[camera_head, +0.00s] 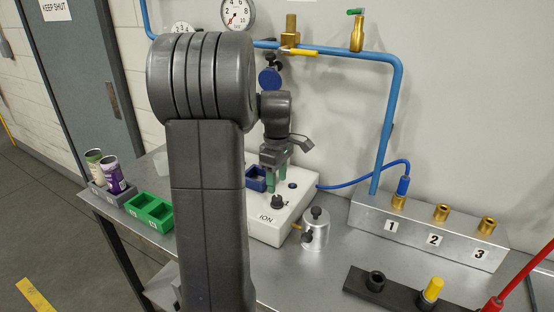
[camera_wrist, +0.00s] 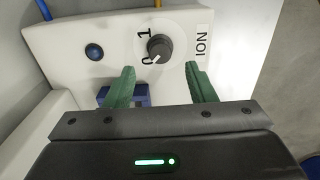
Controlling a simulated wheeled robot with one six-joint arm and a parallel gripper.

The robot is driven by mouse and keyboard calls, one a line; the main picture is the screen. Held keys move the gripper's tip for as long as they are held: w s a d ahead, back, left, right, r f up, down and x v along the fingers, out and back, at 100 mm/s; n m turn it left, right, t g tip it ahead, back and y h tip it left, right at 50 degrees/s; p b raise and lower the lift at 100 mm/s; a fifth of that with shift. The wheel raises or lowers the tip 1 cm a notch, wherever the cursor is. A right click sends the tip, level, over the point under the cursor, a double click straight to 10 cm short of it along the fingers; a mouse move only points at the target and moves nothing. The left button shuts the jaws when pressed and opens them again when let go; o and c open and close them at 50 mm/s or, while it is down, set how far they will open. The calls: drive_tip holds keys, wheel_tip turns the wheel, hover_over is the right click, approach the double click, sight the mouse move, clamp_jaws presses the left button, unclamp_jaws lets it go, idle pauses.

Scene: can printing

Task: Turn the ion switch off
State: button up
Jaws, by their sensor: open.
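The ion switch is a dark round knob (camera_wrist: 159,47) on a white box (camera_wrist: 80,24) marked ION, with 0 and 1 printed beside it. A small pale mark on its edge seems to lie near the 0, but it is too small to be sure. In the head view the knob (camera_head: 278,202) sits on the top of the box (camera_head: 265,230). My gripper (camera_wrist: 159,68) is open and empty, its green fingers spread on either side of the knob's line and apart from it. In the head view my gripper (camera_head: 275,180) hangs over the back part of the box.
A blue button (camera_wrist: 94,52) and a blue tray (camera_head: 255,180) are near the knob. A metal canister (camera_head: 315,230) stands right of the box. A metal block with numbered ports (camera_head: 425,232) is further right.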

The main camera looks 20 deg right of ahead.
sight(277, 197)
wheel_tip(277, 197, up, 8)
idle(0.6)
wheel_tip(277, 197, down, 14)
drive_tip(key=shift+r+p, duration=0.1)
drive_tip(key=shift+p, duration=0.2)
drive_tip(key=shift+r, duration=0.1)
idle(0.4)
